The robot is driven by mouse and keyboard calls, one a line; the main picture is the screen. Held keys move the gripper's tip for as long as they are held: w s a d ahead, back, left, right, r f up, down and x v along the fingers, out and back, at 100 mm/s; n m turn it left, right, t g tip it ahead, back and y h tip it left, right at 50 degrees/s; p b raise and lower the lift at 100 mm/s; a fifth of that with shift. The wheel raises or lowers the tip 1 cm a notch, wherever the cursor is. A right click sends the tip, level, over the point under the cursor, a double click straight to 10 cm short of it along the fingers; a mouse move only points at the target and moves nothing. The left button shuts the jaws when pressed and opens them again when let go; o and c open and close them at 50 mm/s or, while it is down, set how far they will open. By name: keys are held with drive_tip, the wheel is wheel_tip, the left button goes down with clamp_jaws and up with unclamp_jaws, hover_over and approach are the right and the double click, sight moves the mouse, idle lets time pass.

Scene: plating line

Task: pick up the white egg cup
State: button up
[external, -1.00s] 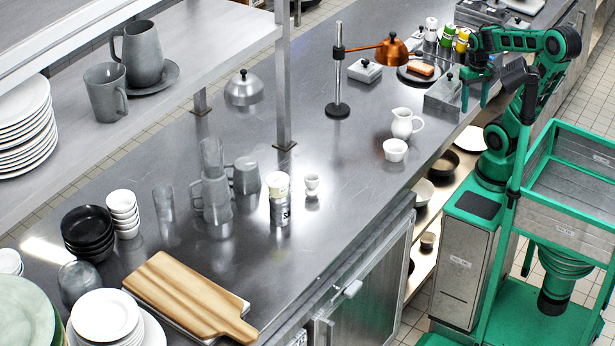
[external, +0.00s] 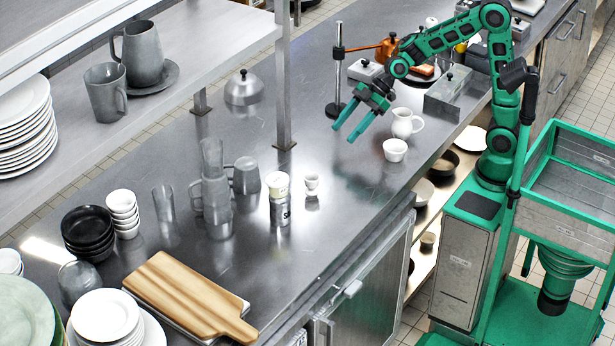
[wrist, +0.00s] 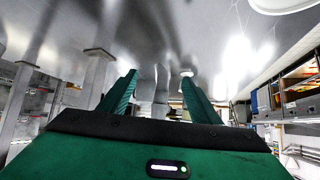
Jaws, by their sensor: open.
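The white egg cup (external: 311,184) stands upright on the steel counter in the external view, just right of a silver jar with a cream lid (external: 279,205). My gripper (external: 343,134) is open and empty above the counter, up and to the right of the egg cup and clear of it. In the wrist view my two green fingers (wrist: 160,78) are spread apart. A small pale shape at the right fingertip there is too small to name.
Grey mugs and tumblers (external: 216,200) stand left of the jar. A white jug (external: 403,123) and a white bowl (external: 395,150) stand right of my gripper. A stand with a black base (external: 338,110) is behind it. The counter in front of the egg cup is clear.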

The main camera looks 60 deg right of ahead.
sight(307, 185)
drive_tip(key=a+f+n+y, duration=0.1)
drive_tip(key=a, duration=0.4)
drive_tip(key=s+a+f+n+g+y, duration=0.1)
drive_tip(key=a+y, duration=0.1)
drive_tip(key=a, duration=0.3)
drive_tip(key=s+a+f+n+y, duration=0.1)
drive_tip(key=a, duration=0.5)
drive_tip(key=shift+f+g, duration=0.4)
drive_tip(key=x, duration=1)
drive_tip(key=shift+w+a, duration=0.1)
drive_tip(key=shift+a, duration=0.15)
drive_tip(key=c, duration=1.1)
